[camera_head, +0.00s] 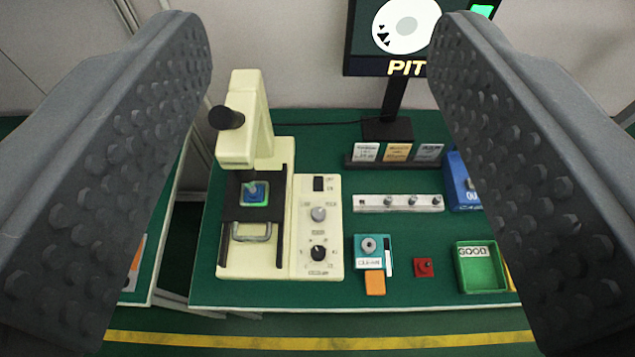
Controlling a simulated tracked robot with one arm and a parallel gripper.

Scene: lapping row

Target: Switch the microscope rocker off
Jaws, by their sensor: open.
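The cream microscope (249,140) stands on the left part of the green table. Its control panel (331,194) is on its right side. The small black rocker (319,184) sits at the top of that panel, with tiny lettering beside it; which way it is tipped is too small to tell. Below it are a grey knob and a black knob. A blue piece (254,193) lies on the dark stage. My gripper (318,40) is open and empty, its two grey studded fingers wide apart at the left and right of the view. Both fingers are clear of the microscope.
A monitor (396,70) on a stand rises at the back. A card rack (397,162), a pale bar (398,203), a teal box (373,250), a red block (423,267) and a green GOOD tray (482,289) are right of the panel. Bare green table lies between them.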

